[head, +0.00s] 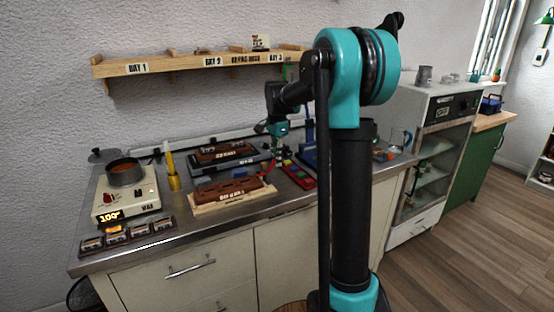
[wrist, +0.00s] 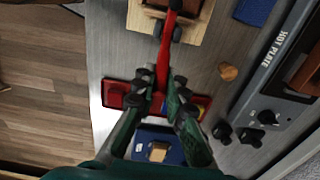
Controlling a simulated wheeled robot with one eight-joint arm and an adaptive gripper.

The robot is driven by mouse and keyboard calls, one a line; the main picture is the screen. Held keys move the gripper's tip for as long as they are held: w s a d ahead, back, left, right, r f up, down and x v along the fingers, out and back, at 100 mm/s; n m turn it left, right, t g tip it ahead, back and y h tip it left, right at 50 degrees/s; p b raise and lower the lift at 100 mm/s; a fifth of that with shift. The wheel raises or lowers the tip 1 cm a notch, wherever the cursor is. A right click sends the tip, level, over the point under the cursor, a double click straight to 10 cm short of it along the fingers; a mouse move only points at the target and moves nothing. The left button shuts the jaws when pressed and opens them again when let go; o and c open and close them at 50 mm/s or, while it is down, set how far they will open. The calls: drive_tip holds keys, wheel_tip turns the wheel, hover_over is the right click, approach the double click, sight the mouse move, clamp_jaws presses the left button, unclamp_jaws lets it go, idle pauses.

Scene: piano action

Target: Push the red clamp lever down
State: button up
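The red clamp lever (wrist: 163,62) runs as a long narrow bar down the upper middle of the wrist view. Its near end shows between the two fingers of my gripper (wrist: 160,90). The fingers are green with dark tips and stand apart, one on each side of the lever. I cannot tell whether they touch it. Dark round parts (wrist: 177,33) sit beside the lever's far end, over a wooden board (wrist: 196,45).
A red tray (wrist: 116,94) with coloured pieces lies beneath my fingers. A blue block-like thing (wrist: 172,150) is nearer the wrist. The hot plate (wrist: 268,60) stands at the right of the wrist view. A pot (head: 125,173) on a heater stands at the bench's left end.

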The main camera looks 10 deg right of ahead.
clamp_jaws()
drive_tip(key=shift+s+a+r+h, duration=0.1)
drive_tip(key=shift+a+r+h, duration=0.05)
drive_tip(key=shift+a+h, duration=0.2)
drive_tip(key=shift+s+a+r+t+h, duration=0.1)
drive_tip(key=shift+a+r+t+h, duration=0.25)
drive_tip(key=shift+h, duration=0.4)
drive_tip(key=shift+f, duration=0.1)
drive_tip(key=o, duration=0.6)
unclamp_jaws()
drive_tip(key=shift+o, duration=0.2)
